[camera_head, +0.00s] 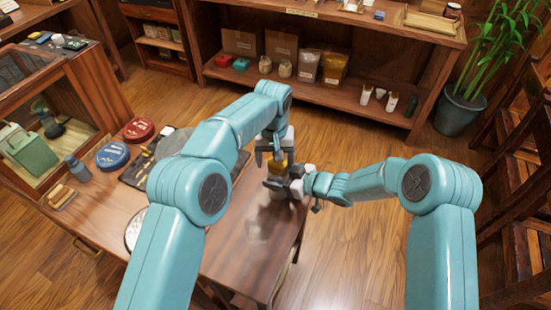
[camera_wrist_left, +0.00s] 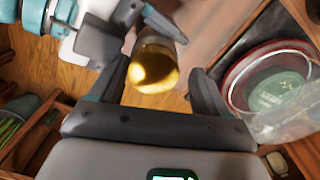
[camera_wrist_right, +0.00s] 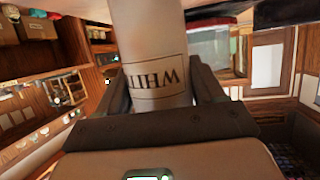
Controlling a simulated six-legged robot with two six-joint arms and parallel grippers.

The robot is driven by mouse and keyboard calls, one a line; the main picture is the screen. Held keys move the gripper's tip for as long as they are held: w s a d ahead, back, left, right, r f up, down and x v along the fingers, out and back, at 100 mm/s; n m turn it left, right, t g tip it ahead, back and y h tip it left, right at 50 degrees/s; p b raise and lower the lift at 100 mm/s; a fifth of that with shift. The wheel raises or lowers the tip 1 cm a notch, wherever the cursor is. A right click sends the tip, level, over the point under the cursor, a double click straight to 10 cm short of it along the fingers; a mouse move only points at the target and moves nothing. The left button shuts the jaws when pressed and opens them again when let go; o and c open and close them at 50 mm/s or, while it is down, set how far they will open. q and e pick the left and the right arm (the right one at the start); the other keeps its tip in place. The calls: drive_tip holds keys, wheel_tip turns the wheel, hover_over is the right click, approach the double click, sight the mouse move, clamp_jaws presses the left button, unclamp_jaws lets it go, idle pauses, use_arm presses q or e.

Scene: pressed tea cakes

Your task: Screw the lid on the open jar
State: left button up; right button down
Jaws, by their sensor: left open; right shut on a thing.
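The gold lid (camera_head: 278,160) shows at the table's far right corner, at the top of the jar (camera_head: 277,194). In the left wrist view the shiny gold lid (camera_wrist_left: 152,72) is between the spread fingers of my left gripper (camera_wrist_left: 158,95), which is open around it from above. My right gripper (camera_head: 287,184) is shut on the pale jar, and its fingers flank the jar in the right wrist view. The jar (camera_wrist_right: 158,80) carries a label with dark letters, upside down there. I cannot tell whether the lid is seated or threaded. My grippers hide most of the jar in the head view.
The wooden table (camera_head: 225,262) is bare at its front right. A blue tin (camera_head: 112,155), a red tin (camera_head: 139,130) and a dark tray (camera_head: 135,178) lie to the left. Shelves (camera_head: 330,92) stand behind, with a potted plant (camera_head: 460,112) at right.

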use_arm(q)
drive_tip(key=shift+d, duration=0.35)
use_arm(e)
drive_tip(key=shift+s+a, duration=0.15)
drive_tip(key=shift+a, duration=0.1)
use_arm(q)
drive_tip(key=shift+r, duration=0.2)
drive_tip(key=r, duration=0.6)
drive_tip(key=shift+a+r, duration=0.25)
use_arm(e)
drive_tip(key=shift+d, duration=0.1)
use_arm(q)
drive_tip(key=shift+a+r, duration=0.1)
drive_tip(key=shift+r, duration=0.25)
use_arm(e)
drive_tip(key=shift+c, duration=0.2)
unclamp_jaws()
use_arm(q)
drive_tip(key=shift+w, duration=0.1)
drive_tip(key=shift+f+b, duration=0.65)
use_arm(e)
drive_tip(key=v, duration=1.6)
drive_tip(key=shift+d, duration=0.25)
